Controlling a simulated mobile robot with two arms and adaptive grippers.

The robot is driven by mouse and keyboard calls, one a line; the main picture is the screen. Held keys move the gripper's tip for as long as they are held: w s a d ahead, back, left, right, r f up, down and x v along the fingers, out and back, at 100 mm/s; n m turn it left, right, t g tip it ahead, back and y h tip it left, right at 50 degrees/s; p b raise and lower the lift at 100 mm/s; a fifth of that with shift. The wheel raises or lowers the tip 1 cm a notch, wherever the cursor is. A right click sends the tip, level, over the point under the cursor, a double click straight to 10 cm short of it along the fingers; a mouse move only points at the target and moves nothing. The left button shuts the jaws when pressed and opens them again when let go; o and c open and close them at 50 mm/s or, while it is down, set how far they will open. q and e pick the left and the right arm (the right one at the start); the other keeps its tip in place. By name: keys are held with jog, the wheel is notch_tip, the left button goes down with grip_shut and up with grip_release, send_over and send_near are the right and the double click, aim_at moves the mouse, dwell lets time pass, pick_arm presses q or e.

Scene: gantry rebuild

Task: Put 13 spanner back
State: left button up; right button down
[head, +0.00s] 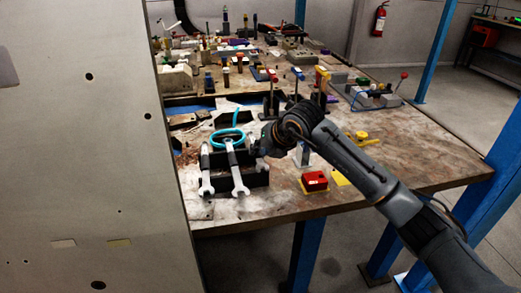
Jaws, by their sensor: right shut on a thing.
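The left spanner (205,172) lies along the rack's left part. The right spanner (236,172) lies across the middle, its open end lower and nearer the front. Size marks are too small to read. The contact is small and dark. My left gripper is not in view.
A teal ring (227,131) lies behind the spanners. A red box (315,181) sits on a yellow base at the table's front edge, below my right forearm. Levers and blocks crowd the table behind. A large grey panel (80,150) blocks the left side.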

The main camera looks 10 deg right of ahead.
jog(key=shift+f+b, duration=0.6)
jog(key=shift+f, duration=0.2)
dwell(0.4)
jog(key=c, duration=1.1)
grip_release()
jog(key=v, duration=1.2)
